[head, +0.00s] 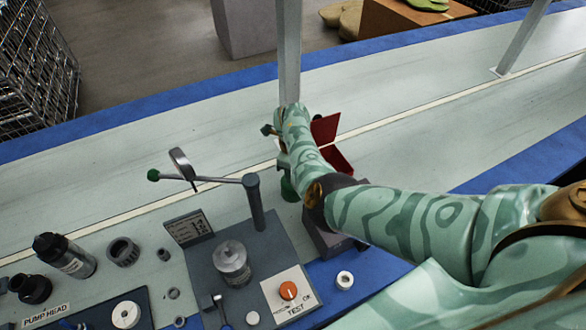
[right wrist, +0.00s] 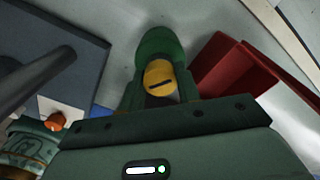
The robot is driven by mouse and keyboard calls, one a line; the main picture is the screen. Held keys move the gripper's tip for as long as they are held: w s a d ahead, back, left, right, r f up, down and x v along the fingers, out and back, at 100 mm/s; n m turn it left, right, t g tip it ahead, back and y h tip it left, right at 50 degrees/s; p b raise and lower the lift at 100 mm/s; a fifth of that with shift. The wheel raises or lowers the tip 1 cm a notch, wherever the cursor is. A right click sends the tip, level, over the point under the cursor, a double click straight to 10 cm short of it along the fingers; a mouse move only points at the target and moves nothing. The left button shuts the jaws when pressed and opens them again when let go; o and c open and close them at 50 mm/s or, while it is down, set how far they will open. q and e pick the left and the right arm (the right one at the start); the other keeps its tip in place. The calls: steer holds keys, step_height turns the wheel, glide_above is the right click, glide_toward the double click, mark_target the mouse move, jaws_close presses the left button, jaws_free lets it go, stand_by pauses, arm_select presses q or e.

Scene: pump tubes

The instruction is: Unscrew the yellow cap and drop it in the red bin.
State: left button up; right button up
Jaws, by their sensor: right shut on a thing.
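The yellow cap (right wrist: 159,74), a round piece with a dark slot, is between the green fingers of my right gripper (right wrist: 160,88) in the right wrist view. The gripper is shut on it. A green rounded shape shows just behind the cap. In the head view my right arm hides the cap and most of the right gripper (head: 287,178). The red bin (head: 325,128) is partly hidden behind this arm, just right of the gripper; it also shows at the right of the right wrist view (right wrist: 232,68). My left gripper is not in view.
A grey fixture plate (head: 200,265) with a lever (head: 215,180), a metal cylinder (head: 231,263) and an orange knob (head: 288,290) stands left of my right arm. The pale table beyond is mostly clear, crossed by a grey post (head: 289,50).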

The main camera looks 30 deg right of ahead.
steer(key=shift+r+n, duration=0.15)
steer(key=shift+n, duration=0.55)
steer(key=n+p, duration=0.1)
steer(key=n, duration=0.1)
steer(key=shift+n, duration=0.9)
steer(key=o, duration=0.8)
steer(key=shift+f, duration=0.2)
